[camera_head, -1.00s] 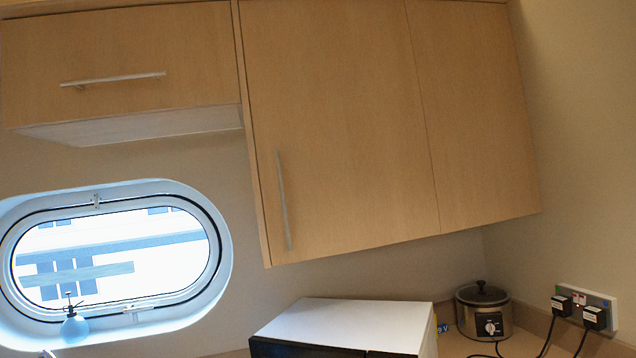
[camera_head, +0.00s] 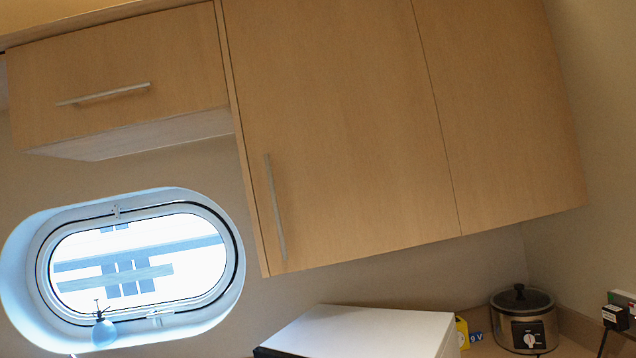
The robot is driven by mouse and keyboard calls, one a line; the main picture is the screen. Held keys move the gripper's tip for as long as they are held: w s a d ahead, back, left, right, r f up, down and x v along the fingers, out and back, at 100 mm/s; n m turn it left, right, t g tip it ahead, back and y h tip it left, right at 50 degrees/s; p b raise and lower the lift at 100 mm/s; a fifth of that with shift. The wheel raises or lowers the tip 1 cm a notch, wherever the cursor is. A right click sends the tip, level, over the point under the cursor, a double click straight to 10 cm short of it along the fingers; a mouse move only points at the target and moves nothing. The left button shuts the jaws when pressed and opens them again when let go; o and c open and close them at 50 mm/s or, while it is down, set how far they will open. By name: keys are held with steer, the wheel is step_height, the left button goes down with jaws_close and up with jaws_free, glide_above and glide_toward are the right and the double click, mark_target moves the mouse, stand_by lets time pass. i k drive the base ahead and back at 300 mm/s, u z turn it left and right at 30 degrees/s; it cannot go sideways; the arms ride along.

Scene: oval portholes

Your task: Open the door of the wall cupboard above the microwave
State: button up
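The wall cupboard door (camera_head: 345,130) is light wood and sits shut, flush with the panel beside it. Its long vertical metal handle (camera_head: 276,207) is near the door's lower left edge. Below the cupboard, the white top of a box-shaped appliance with a dark front, likely the microwave (camera_head: 365,332), shows at the bottom of the view. Its lower part is cut off by the frame edge. My gripper does not show in this view.
A shorter cupboard (camera_head: 120,75) with a horizontal handle hangs at upper left. Below it is an oval porthole (camera_head: 145,268) with a blue spray bottle (camera_head: 103,330). A slow cooker (camera_head: 524,320) and a plug socket (camera_head: 622,305) are at lower right. Open space lies before the cupboard door.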

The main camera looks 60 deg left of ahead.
mark_target(347, 158)
steer(key=z, duration=0.45)
steer(key=i, duration=2.1)
steer(key=u, duration=2.15)
steer(key=k, duration=0.85)
steer(key=u, duration=0.2)
